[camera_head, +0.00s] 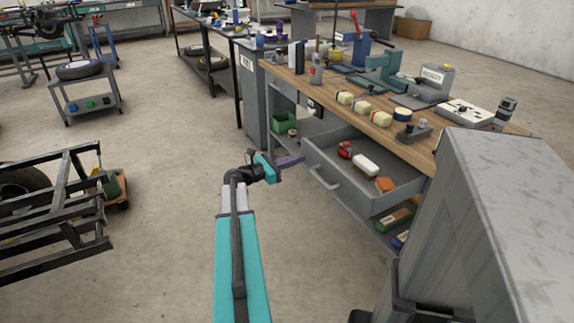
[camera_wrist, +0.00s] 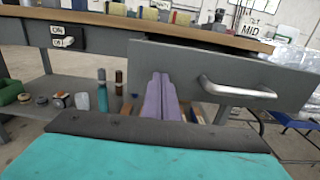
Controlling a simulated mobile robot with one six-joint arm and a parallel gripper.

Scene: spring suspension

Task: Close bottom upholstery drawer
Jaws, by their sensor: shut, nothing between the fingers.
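A grey drawer (camera_head: 377,204) under the wooden workbench top stands pulled out. Its front panel (camera_wrist: 285,76) and silver handle (camera_wrist: 235,88) face my wrist camera; the handle (camera_head: 322,178) also shows in the head view. Inside the drawer lie a red item (camera_head: 345,150), a white item (camera_head: 366,164) and an orange item (camera_head: 385,185). My gripper (camera_head: 302,158) has purple fingers, shut together and empty, near the left end of the drawer front. In the wrist view the fingers (camera_wrist: 162,78) overlap the panel left of the handle; I cannot tell whether they touch it.
The workbench top (camera_head: 335,84) carries tools and several pale blocks. A lower shelf (camera_wrist: 70,92) holds small bottles and a green bin (camera_head: 284,122). A grey cabinet (camera_head: 510,190) stands close at right. A black metal frame (camera_head: 60,220) stands left; floor between is clear.

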